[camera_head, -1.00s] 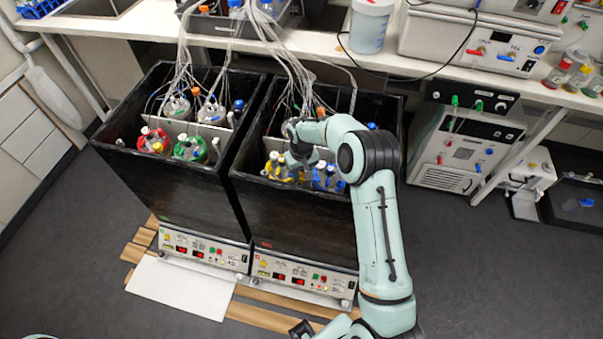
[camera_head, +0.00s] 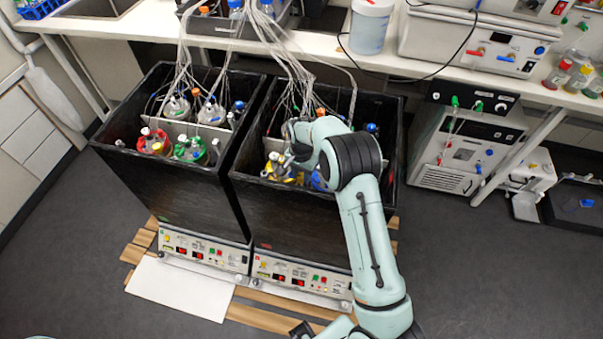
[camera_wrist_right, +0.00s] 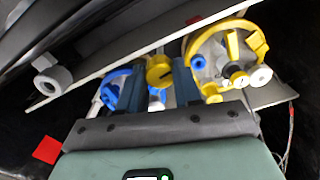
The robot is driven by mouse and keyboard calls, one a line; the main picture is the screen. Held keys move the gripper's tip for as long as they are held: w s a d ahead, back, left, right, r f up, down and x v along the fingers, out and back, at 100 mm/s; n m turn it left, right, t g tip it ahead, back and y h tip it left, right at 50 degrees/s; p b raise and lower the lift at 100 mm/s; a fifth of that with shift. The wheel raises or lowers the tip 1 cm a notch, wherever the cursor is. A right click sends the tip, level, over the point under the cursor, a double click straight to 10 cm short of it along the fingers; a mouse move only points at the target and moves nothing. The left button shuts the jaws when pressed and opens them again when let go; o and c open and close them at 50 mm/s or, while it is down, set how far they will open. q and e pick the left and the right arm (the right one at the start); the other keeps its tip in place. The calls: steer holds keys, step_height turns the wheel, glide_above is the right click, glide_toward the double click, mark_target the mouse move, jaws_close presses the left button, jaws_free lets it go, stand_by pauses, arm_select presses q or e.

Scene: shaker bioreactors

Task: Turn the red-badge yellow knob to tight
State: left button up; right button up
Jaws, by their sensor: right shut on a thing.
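The yellow knob (camera_wrist_right: 160,70) is round with a dark line on its face. In the right wrist view it sits between the two dark fingers of my right gripper (camera_wrist_right: 160,84), which is shut on it. In the head view my right gripper (camera_head: 291,160) reaches into the right black box (camera_head: 300,215), beside the yellow-topped vessel (camera_head: 277,170); the knob cannot be made out there. A red square badge (camera_wrist_right: 46,150) shows on the dark surface in the right wrist view. My left gripper is out of view.
A blue-topped vessel (camera_head: 317,180) is partly hidden behind my right arm. The left black box (camera_head: 165,190) holds red-topped and green-topped vessels. Bundled tubes (camera_head: 290,55) hang into the boxes from the bench.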

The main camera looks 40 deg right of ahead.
steer(key=m+p, duration=0.1)
steer(key=m, duration=0.2)
steer(key=shift+r+m, duration=0.15)
steer(key=shift+m, duration=0.15)
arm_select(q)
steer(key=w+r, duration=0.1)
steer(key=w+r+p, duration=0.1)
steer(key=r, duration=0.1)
arm_select(e)
steer(key=m, duration=0.4)
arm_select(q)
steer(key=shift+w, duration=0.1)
arm_select(e)
steer(key=shift+m, duration=0.3)
steer(key=o, duration=1)
steer(key=shift+o, duration=0.2)
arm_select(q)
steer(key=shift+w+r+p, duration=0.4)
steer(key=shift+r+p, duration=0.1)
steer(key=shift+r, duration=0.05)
arm_select(e)
step_height(320, 180, up, 13)
steer(key=shift+r, duration=0.15)
